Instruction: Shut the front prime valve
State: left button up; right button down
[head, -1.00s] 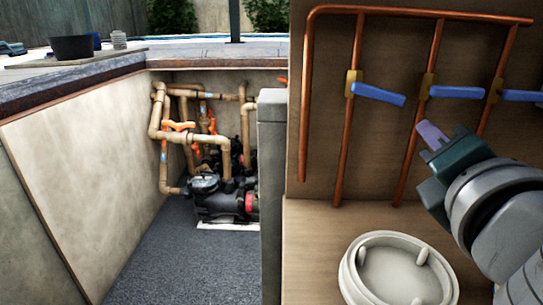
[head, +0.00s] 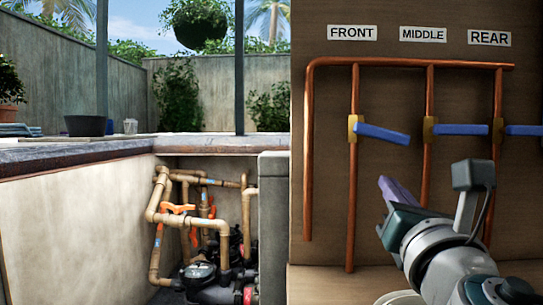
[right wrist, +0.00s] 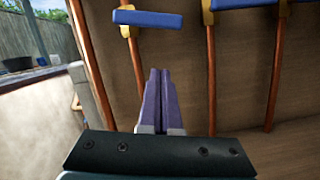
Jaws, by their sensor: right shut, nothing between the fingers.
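The front prime valve has a blue lever (head: 382,133) on a brass body (head: 353,128), on the copper pipe under the FRONT label (head: 352,32). The lever points right and tilts slightly downward, across its pipe. It also shows in the right wrist view, where the front lever (right wrist: 148,18) is above and ahead of the fingertips. My right gripper (head: 384,184) is below the front lever, apart from it. Its purple fingers are shut with nothing between them, as the right wrist view (right wrist: 160,72) shows. My left gripper is not in view.
The middle lever (head: 460,129) and rear lever (head: 522,130) lie level on their pipes, under the MIDDLE (head: 423,35) and REAR (head: 489,38) labels. A white round basin (head: 398,298) is below my right arm. A grey post (head: 272,210) borders the panel on the left.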

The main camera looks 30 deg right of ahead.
aim_at(398, 144)
jog(key=r, duration=0.1)
jog(key=d+r+p, duration=0.1)
jog(key=r, duration=0.2)
jog(key=shift+w+d+p, duration=0.3)
jog(key=n+p, duration=0.1)
jog(key=r+n+p, duration=0.1)
jog(key=p, duration=0.1)
jog(key=n+y+p, duration=0.1)
jog(key=shift+s+d+r+n+t, duration=0.25)
jog(key=shift+d+r+n+t, duration=0.1)
jog(key=shift+d+n+t, duration=0.05)
jog(key=shift+f, duration=0.25)
